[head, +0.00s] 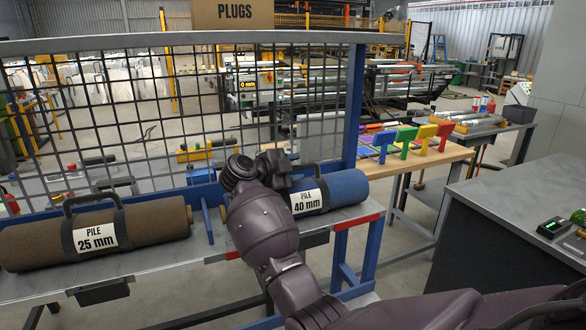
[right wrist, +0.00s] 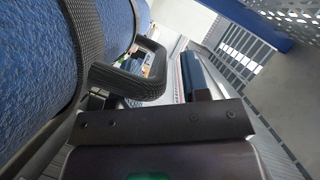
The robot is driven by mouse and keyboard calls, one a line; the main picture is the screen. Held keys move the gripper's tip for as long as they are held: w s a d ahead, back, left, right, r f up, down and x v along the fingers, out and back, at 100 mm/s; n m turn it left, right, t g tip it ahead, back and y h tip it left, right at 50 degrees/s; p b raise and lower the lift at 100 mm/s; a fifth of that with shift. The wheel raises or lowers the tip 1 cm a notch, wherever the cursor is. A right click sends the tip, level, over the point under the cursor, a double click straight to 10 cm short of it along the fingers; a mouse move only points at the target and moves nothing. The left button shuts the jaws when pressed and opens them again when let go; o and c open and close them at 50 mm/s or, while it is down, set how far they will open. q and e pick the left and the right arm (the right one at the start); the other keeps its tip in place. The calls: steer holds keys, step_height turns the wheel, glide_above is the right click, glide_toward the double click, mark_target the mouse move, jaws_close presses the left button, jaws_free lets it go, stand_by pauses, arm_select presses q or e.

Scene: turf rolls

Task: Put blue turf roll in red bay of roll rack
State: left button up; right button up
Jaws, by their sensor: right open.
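The blue turf roll (head: 345,187), labelled "PILE 40 mm", lies lengthwise on the shelf of the roll rack (head: 358,70), behind a red-marked front edge, the red bay (head: 345,226). My right arm crosses in front of its left part. My right gripper (head: 275,165) is at the roll's upper left, and its fingertips are hard to make out there. In the right wrist view the blue roll (right wrist: 35,70) fills the left, with a black strap and its dark handle loop (right wrist: 125,78) just beyond the open jaw; no grip on the handle shows. My left gripper is out of view.
A brown roll (head: 150,222), labelled "PILE 25 mm", lies in the left bay, past a blue divider (head: 203,222). A wire mesh panel stands behind the rolls. A wooden table (head: 430,157) with coloured paddles is to the right. A dark grey counter (head: 500,200) fills the right side.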

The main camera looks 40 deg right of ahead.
steer(key=v, duration=1.2)
steer(key=shift+r+p, duration=0.2)
steer(key=shift+p, duration=0.1)
